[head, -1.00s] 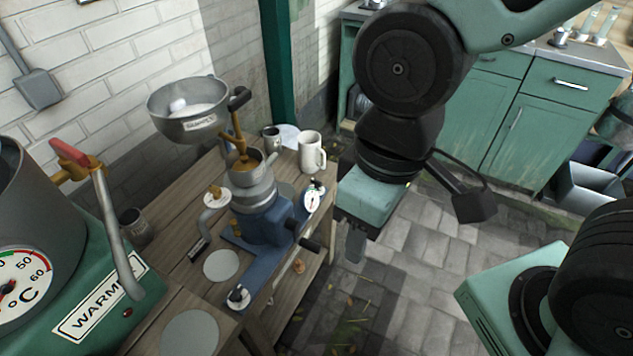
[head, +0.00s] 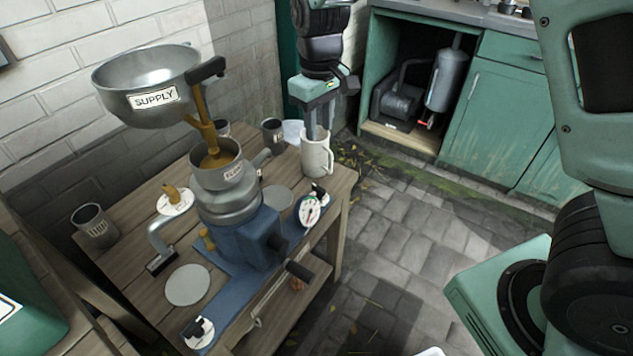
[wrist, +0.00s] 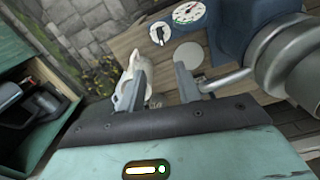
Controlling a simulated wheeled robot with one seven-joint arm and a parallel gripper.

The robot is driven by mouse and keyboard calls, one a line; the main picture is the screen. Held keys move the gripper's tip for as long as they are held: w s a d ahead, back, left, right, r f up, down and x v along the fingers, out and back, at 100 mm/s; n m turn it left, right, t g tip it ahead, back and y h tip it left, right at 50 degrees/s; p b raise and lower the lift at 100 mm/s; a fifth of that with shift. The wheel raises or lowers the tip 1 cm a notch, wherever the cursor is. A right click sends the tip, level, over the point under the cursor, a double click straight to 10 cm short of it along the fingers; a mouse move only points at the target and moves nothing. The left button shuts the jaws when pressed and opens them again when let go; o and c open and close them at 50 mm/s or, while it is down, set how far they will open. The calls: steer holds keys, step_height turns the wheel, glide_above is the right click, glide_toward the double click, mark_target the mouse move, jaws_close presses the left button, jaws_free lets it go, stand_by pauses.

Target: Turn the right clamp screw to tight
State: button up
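The right clamp screw (head: 320,191) has a black handle on a pale disc. It stands at the right end of the blue machine base, beside the dial gauge (head: 311,211). The wrist view shows it as a black handle on a white disc (wrist: 161,34) beyond the fingers. My gripper (head: 317,132) points down above the table's far right corner, close to the white mug (head: 316,157). In the wrist view my gripper (wrist: 160,68) is open, with nothing seen between its fingers. The mug is by the left finger; whether they touch is unclear.
The blue machine (head: 240,243) with its metal bowls fills the middle of the wooden table. Another black-handled screw (head: 198,330) sits at its near end. The supply bowl (head: 150,85) overhangs on the left. Paved floor (head: 400,250) lies clear to the right.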

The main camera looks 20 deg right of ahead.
mark_target(319, 187)
step_height(319, 187, down, 17)
steer(key=shift+f+b, duration=0.1)
steer(key=shift+b, duration=1.15)
steer(key=shift+s, duration=0.1)
jaws_close()
